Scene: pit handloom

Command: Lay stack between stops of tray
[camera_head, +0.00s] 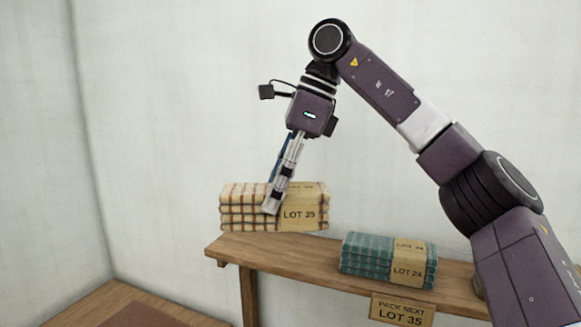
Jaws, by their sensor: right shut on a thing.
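A cream and brown checked cloth stack (245,208) with a tan band marked LOT 35 is at the left end of the wooden shelf (290,252). My right gripper (272,205) reaches down from above and is shut on this stack, with a finger across its front. The stack looks level. My left gripper is not in view. No tray with stops can be made out.
A teal cloth stack (365,257) marked LOT 24 lies on the shelf to the right. A sign (402,309) reading LOT 35 is on the shelf front. A lower wooden surface (100,303) with a dark red area shows at bottom left. Pale walls stand behind.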

